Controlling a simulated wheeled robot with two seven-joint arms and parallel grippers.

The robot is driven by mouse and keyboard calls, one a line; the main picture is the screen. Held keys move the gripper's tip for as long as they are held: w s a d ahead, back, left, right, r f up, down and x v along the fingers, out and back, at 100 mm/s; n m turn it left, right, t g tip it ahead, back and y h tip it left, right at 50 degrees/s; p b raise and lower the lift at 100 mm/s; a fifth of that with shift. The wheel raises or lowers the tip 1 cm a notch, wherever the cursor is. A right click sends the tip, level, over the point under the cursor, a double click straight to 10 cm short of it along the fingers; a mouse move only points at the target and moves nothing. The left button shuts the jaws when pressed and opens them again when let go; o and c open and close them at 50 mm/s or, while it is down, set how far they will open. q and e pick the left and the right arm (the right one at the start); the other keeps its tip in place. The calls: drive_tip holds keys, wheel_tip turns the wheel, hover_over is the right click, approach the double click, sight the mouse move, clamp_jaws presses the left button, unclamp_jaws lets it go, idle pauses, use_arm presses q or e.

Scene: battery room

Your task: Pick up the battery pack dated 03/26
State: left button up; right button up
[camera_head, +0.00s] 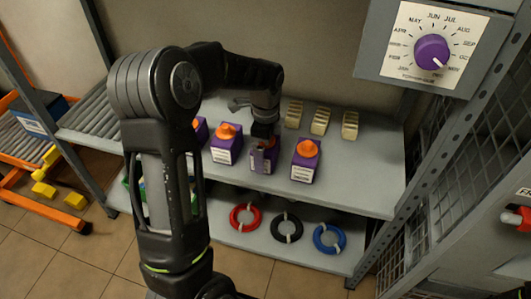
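Several purple battery packs with orange tops and white labels stand in a row on the grey upper shelf (368,182). One pack (201,131) is partly hidden behind my arm. The others are a left-middle pack (222,154), a pack (270,160) under my gripper, and a right pack (303,170). The label dates are too small to read. My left gripper (263,143) points down at the top of the third pack and covers its orange top. Whether its fingers are closed on that pack cannot be told. My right gripper is out of view.
Three beige blocks (320,122) stand behind the packs. Red (237,222), black (275,229) and blue (318,240) cable coils lie on the lower shelf. A purple month dial (432,51) hangs at upper right, above a mesh panel (448,150). An orange-framed roller cart (40,200) stands left.

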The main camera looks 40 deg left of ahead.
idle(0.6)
use_arm(q)
drive_tip(key=c, duration=1.8)
